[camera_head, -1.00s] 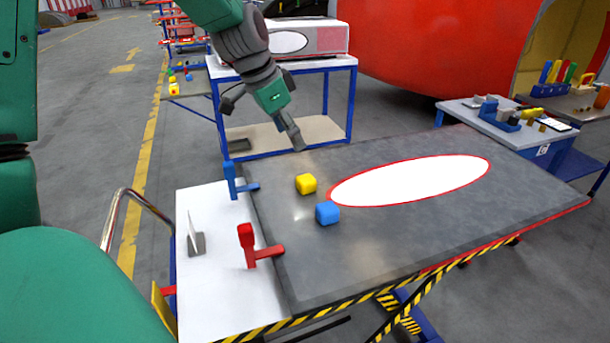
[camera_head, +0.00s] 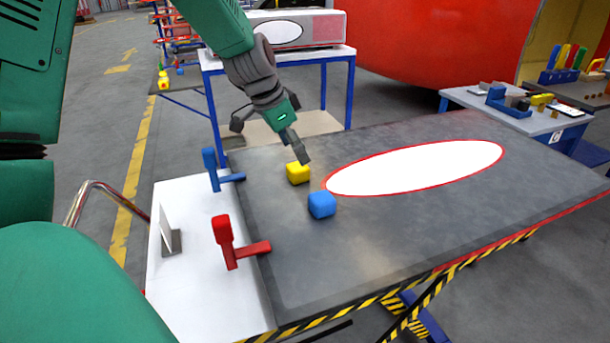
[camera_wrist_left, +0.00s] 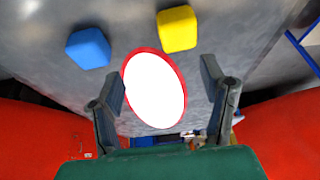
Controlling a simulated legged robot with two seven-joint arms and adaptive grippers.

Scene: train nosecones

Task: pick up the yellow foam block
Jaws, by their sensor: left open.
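The yellow foam block (camera_head: 298,172) lies on the grey metal table, left of the white oval. In the left wrist view the yellow block (camera_wrist_left: 177,29) is at the top, a little right of centre, beyond the fingertips. My left gripper (camera_head: 301,158) is just above and behind the block in the head view, its tip close to it; contact cannot be told there. In the wrist view the left gripper (camera_wrist_left: 163,82) has its fingers spread apart with nothing between them. My right gripper is not in view.
A blue block (camera_head: 322,205) lies near the yellow one, and also shows in the wrist view (camera_wrist_left: 88,48). A blue clamp (camera_head: 211,170) and a red clamp (camera_head: 226,240) stand at the table's left edge. The right part of the grey table (camera_head: 480,230) is clear.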

